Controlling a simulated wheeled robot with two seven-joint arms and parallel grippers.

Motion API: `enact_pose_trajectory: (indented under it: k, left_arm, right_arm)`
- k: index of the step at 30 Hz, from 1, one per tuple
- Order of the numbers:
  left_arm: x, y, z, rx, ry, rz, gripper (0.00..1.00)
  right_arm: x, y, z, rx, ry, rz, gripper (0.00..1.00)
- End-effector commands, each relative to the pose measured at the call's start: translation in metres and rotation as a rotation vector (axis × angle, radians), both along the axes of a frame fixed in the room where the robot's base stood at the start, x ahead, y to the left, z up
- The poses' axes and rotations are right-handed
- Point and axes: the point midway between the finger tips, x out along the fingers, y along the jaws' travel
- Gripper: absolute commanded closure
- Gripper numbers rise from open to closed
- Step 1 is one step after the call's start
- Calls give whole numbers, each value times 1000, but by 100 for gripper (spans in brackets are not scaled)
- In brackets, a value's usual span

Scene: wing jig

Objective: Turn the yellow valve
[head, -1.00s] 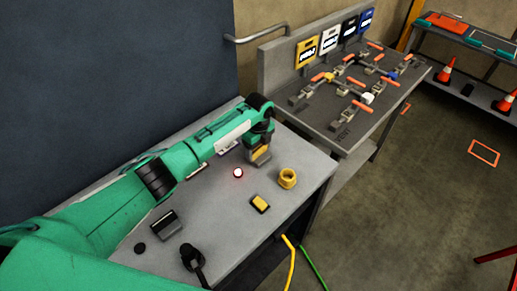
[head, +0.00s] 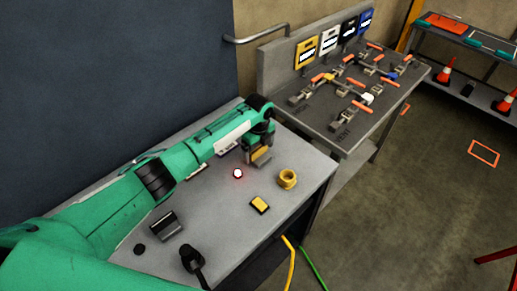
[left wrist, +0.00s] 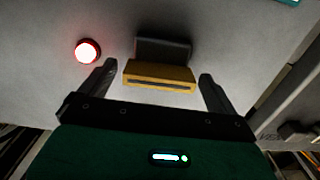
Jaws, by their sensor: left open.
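The yellow valve (head: 329,77) is small, with an orange handle beside it, on the grey jig table behind the near bench in the head view. White (head: 367,99) and blue (head: 391,76) valves sit to its right. My left gripper (head: 258,158) is over the far right part of the near bench, well short of the valves. In the left wrist view its fingers (left wrist: 157,74) are open, with a yellow-fronted dark block (left wrist: 160,75) showing between them. I cannot tell whether they touch it. My right gripper is not in view.
Coloured placards (head: 306,50) line the jig's back panel. Open floor (head: 420,200) lies right.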

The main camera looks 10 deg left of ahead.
Motion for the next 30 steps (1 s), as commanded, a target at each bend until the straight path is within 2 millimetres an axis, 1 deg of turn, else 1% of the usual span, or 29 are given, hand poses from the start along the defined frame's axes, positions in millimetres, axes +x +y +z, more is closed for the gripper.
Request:
enact_pose_trajectory:
  k: [4, 8, 11, 15, 18, 21, 24, 30]
  left_arm:
    - [1, 0, 5, -1, -2, 1, 5]
    - [1, 0, 23, -2, -5, -1, 5]
    - [2, 0, 43, -1, -5, -1, 5]
    - [1, 0, 77, -1, -5, 0, 5]
    - [1, 0, 98, -1, -5, -1, 5]
    - [1, 0, 116, 0, -2, -1, 5]
    - [1, 0, 128, 0, -2, 0, 5]
    - [0, 0, 138, -1, -1, -1, 5]
  right_arm:
    - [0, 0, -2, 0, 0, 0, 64]
    - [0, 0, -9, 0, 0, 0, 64]
    - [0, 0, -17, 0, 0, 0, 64]
    - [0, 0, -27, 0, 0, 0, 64]
    - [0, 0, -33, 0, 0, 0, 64]
    - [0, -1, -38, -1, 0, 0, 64]
    - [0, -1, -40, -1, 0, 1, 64]
    - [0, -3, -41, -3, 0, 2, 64]
